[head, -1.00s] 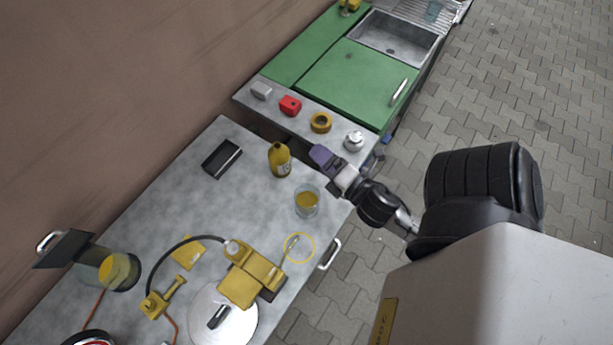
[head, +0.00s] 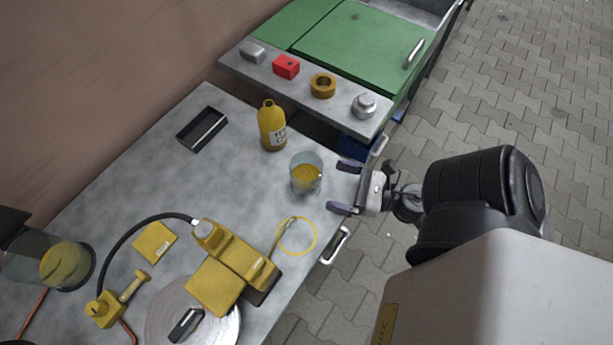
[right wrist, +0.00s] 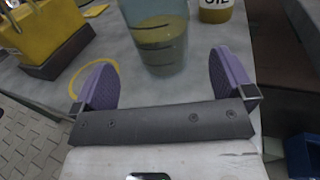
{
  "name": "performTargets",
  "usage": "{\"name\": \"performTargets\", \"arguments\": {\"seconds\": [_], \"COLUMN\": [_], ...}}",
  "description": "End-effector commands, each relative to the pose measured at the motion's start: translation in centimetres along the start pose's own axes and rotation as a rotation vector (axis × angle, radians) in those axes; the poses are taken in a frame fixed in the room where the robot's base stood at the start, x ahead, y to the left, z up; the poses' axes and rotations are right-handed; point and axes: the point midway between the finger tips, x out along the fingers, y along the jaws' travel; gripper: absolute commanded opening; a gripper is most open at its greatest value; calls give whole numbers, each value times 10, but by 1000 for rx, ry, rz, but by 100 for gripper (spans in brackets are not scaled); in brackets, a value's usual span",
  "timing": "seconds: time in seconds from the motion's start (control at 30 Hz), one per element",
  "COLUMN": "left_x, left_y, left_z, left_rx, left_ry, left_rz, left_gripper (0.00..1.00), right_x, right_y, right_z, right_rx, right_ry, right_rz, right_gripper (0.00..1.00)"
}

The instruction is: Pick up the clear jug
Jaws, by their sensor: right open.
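The clear jug (head: 305,174), a see-through vessel with yellow content, stands upright on the grey worktop near its right edge. In the right wrist view the jug (right wrist: 158,42) is straight ahead, its base just beyond and between the purple fingertips. My right gripper (head: 344,187) is open and empty, just right of the jug, with its fingers pointing toward it. Both fingers of this gripper also show in the right wrist view (right wrist: 164,80). I see a gap between the jug and the fingers. My left gripper is not in view.
A yellow labelled bottle (head: 272,127) stands behind the jug. A yellow machine (head: 232,262) and a yellow ring marking (head: 297,236) are nearer. Another clear vessel (head: 52,262) with yellow content is at far left. A black tray (head: 202,129) lies behind, with bare worktop around it.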

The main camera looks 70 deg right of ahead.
Motion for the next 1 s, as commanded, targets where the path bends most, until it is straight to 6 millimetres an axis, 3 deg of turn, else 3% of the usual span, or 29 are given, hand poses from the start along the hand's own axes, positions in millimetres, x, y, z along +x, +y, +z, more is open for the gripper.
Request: {"name": "performTargets", "arguments": {"seconds": [0.53, 0.9, 1.0], "left_x": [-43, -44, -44], "left_y": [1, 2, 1], "left_z": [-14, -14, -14], "left_rx": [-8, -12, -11], "left_ry": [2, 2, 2], "left_rz": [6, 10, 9], "left_gripper": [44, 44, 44], "right_x": [63, 70, 70], "right_y": [0, 0, 0], "right_z": [4, 1, 1], "right_rx": [2, 1, 1], "right_ry": [-4, -2, -2], "right_rz": [0, 0, 0], "right_gripper": [100, 100, 92]}}
